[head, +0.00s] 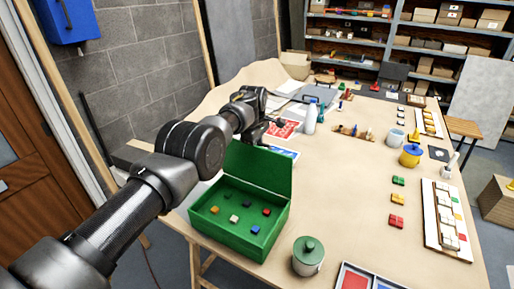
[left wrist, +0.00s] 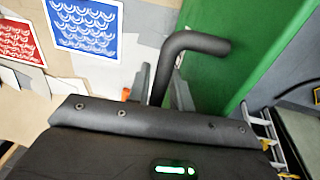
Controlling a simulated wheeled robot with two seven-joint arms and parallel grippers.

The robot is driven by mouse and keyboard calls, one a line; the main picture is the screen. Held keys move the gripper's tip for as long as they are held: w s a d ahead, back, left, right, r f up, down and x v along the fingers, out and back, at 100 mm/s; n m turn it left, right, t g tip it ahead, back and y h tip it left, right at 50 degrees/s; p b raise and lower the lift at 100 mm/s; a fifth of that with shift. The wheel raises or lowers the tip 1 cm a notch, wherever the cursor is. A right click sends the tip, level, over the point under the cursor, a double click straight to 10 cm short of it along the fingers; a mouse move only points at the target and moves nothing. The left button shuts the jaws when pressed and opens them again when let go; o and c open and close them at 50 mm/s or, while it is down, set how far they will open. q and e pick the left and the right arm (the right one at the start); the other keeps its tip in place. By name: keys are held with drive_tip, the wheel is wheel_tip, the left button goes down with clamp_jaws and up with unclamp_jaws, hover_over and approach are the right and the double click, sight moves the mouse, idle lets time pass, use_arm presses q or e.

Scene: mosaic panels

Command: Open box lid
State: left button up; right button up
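The green box (head: 238,238) stands on the near left part of the table. Its lid (head: 258,168) is up, roughly upright along the back edge. Several small coloured tiles lie inside the box. My left arm reaches in from the left past the box, and my left gripper (head: 262,124) is behind the lid, with its fingertips hard to see there. In the left wrist view the green lid (left wrist: 215,80) shows with a dark bent handle (left wrist: 198,41). The left gripper's fingers (left wrist: 161,88) sit close on both sides of the handle and appear shut on it. My right gripper is not in view.
A lidded green-and-grey pot (head: 308,256) stands just right of the box. Tile panels (head: 446,220) and coloured tiles line the right side. The table's middle is clear.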

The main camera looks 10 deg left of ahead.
use_arm(q)
wheel_tip(320, 180, up, 3)
drive_tip(key=p, duration=0.2)
drive_tip(key=shift+s+r+p, duration=0.1)
drive_tip(key=shift+r+p, duration=0.05)
drive_tip(key=shift+p, duration=0.15)
wheel_tip(320, 180, up, 8)
drive_tip(key=s+b, duration=0.1)
drive_tip(key=b, duration=0.2)
drive_tip(key=shift+a+f, duration=0.25)
drive_tip(key=shift+f, duration=0.1)
